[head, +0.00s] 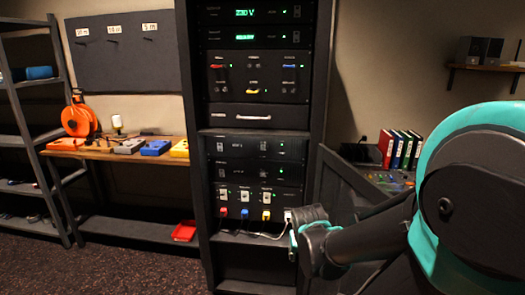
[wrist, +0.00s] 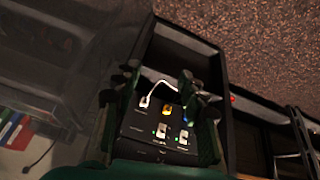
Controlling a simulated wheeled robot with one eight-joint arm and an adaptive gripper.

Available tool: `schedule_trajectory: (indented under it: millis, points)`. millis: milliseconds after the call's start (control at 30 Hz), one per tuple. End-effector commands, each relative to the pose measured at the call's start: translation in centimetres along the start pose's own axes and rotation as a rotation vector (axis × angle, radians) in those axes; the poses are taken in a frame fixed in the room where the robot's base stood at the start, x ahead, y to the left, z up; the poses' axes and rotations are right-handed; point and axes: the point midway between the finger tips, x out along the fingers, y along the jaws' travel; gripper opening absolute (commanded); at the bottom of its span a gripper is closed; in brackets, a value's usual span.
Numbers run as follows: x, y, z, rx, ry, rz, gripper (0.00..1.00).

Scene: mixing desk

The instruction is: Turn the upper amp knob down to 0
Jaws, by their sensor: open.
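The black rack (head: 201,180) stands in the middle of the head view. Two dark units sit below its drawer, an upper one (head: 250,147) and a lower one (head: 250,171), with small controls and green lights. Their labels are too small to read, so I cannot tell for certain which is the upper amp or where its knob points. My gripper (head: 298,228) is at the rack's lower right, below these units and near the plug panel. In the wrist view my gripper (wrist: 160,73) is open, its fingers spread over the plug panel, with nothing between them.
The plug panel (wrist: 152,151) carries switches, coloured plugs and a white cable (wrist: 161,86). The open rack door (head: 345,200) stands right of the rack, close to my arm.

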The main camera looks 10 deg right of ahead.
Motion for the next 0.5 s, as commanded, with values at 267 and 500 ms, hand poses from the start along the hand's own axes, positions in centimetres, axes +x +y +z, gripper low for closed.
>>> schedule_trajectory:
  millis: [267, 500]
  points:
    - [-0.5, 2.5, -14.9, 0.079, 0.39, 0.273, 0.42]
    - [-3.1, -2.5, -27.1, 0.061, 0.802, 0.292, 0.42]
